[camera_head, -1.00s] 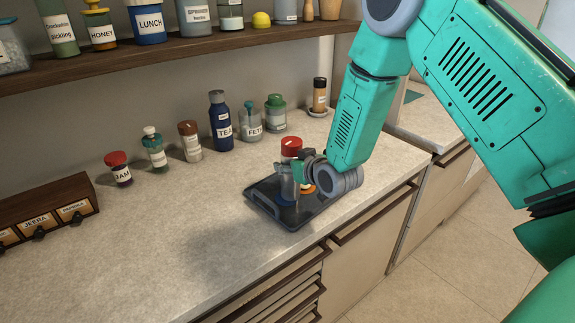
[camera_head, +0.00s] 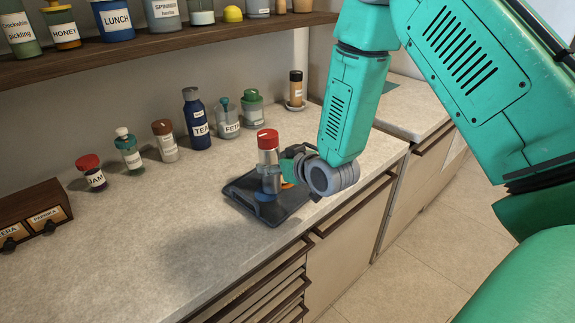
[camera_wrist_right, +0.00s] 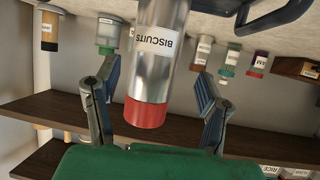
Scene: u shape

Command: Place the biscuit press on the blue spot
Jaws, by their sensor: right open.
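The biscuit press (camera_head: 267,156) is a silver cylinder with a red cap, standing upright on the dark tray (camera_head: 238,193). A bit of the blue spot (camera_head: 264,196) shows at its base, so it appears to stand on that spot; the exact fit is hidden. My right gripper (camera_head: 281,172) is beside the press on its right side, open. In the upside-down right wrist view, the press (camera_wrist_right: 158,65) with its BISCUITS label is between the spread fingers (camera_wrist_right: 155,105), with gaps on both sides. My left gripper is not in view.
An orange patch (camera_head: 287,185) on the tray shows partly behind my gripper. Several labelled jars, including the blue TEA bottle (camera_head: 196,120), line the back of the counter. A wooden shelf (camera_head: 150,48) hangs above. The counter's left front is clear.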

